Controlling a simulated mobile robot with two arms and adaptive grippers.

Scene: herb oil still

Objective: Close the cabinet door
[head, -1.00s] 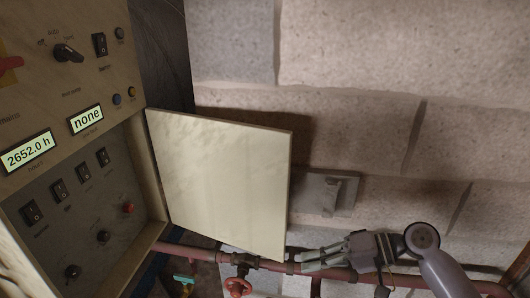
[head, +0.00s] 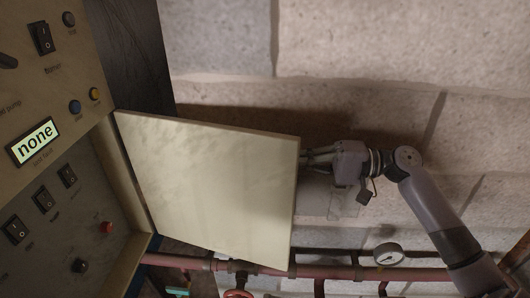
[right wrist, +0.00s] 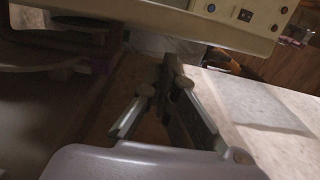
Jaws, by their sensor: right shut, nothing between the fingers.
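The cream cabinet door (head: 210,185) stands open in the head view, swung out to the right from its hinge side on the control cabinet (head: 85,135). The recessed switch compartment (head: 60,215) is uncovered. My right gripper (head: 308,155) is at the door's free right edge, with its fingertips close to the edge or partly behind it; I cannot tell whether they touch it. In the right wrist view the fingers (right wrist: 168,70) come together at the tips, shut and empty, with the cabinet's panel (right wrist: 220,18) beyond. My left gripper is not in view.
A stone block wall (head: 360,50) stands behind the door. Reddish pipes (head: 330,271) run below, with a red valve wheel (head: 238,294) under the door and a round gauge (head: 388,254) near my right arm. A grey wall fitting (head: 325,198) sits behind the gripper.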

